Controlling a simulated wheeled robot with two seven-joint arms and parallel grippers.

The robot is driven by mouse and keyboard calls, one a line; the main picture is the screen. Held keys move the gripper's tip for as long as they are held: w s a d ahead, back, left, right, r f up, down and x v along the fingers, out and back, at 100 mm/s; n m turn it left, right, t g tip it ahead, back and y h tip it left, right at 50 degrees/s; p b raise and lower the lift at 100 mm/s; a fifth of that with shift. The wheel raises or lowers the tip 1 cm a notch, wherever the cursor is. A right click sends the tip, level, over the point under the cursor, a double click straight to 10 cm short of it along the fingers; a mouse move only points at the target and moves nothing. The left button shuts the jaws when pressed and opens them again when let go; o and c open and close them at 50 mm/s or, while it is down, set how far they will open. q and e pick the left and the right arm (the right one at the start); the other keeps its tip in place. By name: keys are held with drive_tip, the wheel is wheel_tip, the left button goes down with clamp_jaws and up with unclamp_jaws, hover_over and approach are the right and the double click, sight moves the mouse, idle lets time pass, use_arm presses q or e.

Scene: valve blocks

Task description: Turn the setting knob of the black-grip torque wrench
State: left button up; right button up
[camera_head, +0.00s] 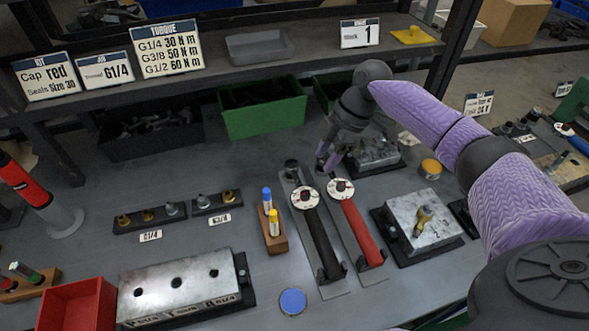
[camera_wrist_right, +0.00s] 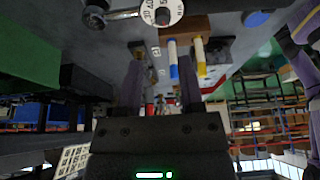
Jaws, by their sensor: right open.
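The black-grip torque wrench (camera_head: 318,235) lies in a holder on the bench, with a white round setting dial (camera_head: 305,198) at its far end. A red-grip torque wrench (camera_head: 356,232) with a similar dial (camera_head: 341,190) lies just to its right. My right gripper (camera_head: 326,162) is beyond the dials, pointing down, apart from both wrenches. In the right wrist view its fingers (camera_wrist_right: 160,68) are open with nothing between them. A numbered dial (camera_wrist_right: 160,10) shows at the top there, next to the marker block, apparently the black-grip wrench's. My left gripper is out of view.
A wooden block with blue and yellow markers (camera_head: 272,232) stands left of the wrenches. Metal valve blocks (camera_head: 408,208) stand at right and front left (camera_head: 145,290). A shelf with green (camera_head: 262,118) and black bins is behind. A blue disc (camera_head: 293,301) lies in front.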

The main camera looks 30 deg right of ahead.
sight(306, 194)
drive_tip(key=b+x, duration=0.1)
drive_tip(key=x, duration=0.4)
drive_tip(key=b+x, duration=0.1)
drive_tip(key=x, duration=0.3)
drive_tip(key=shift+s+a+f, duration=0.2)
drive_tip(key=shift+a+f, duration=0.05)
drive_tip(key=shift+f, duration=0.05)
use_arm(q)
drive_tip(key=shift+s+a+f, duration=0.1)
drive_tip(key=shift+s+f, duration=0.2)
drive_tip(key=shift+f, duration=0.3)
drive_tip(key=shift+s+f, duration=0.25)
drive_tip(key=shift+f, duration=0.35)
use_arm(e)
clamp_jaws()
